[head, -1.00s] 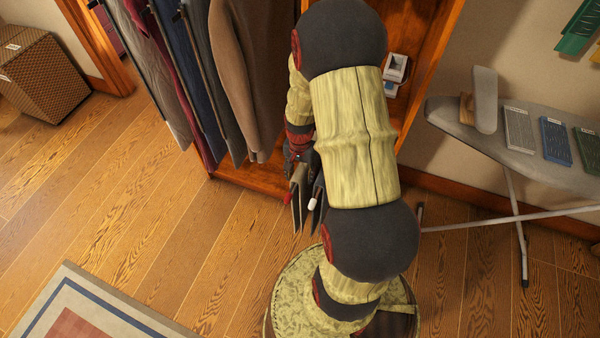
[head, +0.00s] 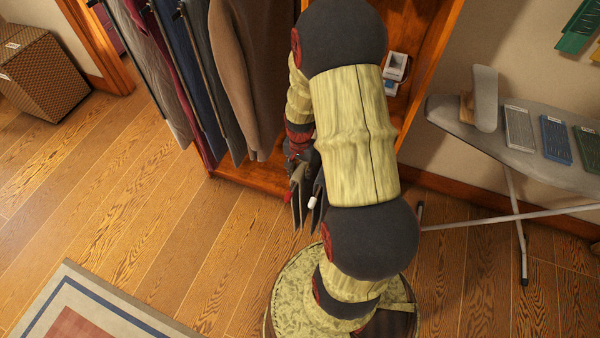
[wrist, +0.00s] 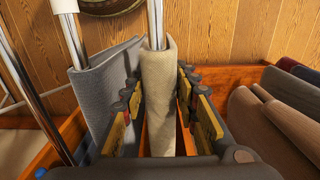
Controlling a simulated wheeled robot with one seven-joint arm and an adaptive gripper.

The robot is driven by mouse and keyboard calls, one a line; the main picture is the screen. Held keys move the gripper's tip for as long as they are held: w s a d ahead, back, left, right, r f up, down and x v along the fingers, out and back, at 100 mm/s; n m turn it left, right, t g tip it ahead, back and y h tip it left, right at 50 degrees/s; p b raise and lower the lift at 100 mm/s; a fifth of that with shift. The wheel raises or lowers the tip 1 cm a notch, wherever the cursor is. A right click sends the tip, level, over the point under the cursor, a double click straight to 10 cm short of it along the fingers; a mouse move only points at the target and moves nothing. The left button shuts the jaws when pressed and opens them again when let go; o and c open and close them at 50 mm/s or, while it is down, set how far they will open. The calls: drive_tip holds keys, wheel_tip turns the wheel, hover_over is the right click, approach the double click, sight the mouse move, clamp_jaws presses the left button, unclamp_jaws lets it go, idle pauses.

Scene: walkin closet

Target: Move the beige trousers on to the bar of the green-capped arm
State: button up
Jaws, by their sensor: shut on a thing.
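The beige trousers (wrist: 159,100) hang folded over a pale metal bar in the middle of the wrist view. My gripper (wrist: 160,120) straddles them, one yellow-padded finger on each side, and is shut on them. Grey trousers (wrist: 104,80) hang over the neighbouring bar to the left. In the head view, my gripper (head: 296,163) is partly hidden by my arm, just above the hanging trousers. A red cap (head: 287,197) and a white cap (head: 312,202) show at bar ends there. I cannot make out a green cap.
Several hanging garments, including a brown coat (head: 246,75), fill the rail left of my arm. An ironing board (head: 520,145) stands right. The wood floor (head: 150,210) is open.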

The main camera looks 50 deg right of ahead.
drive_tip(key=shift+r+p, duration=0.35)
drive_tip(key=shift+p, duration=0.05)
clamp_jaws()
drive_tip(key=s+a+p, duration=0.1)
drive_tip(key=s+a, duration=0.3)
drive_tip(key=a, duration=0.5)
drive_tip(key=s+a+p, duration=0.2)
drive_tip(key=s+a, duration=0.2)
drive_tip(key=a, duration=0.6)
drive_tip(key=s+a+p, duration=0.2)
drive_tip(key=s+a, duration=0.2)
drive_tip(key=a, duration=0.6)
idle(1.1)
drive_tip(key=shift+s+a+r, duration=0.1)
drive_tip(key=shift+a, duration=0.05)
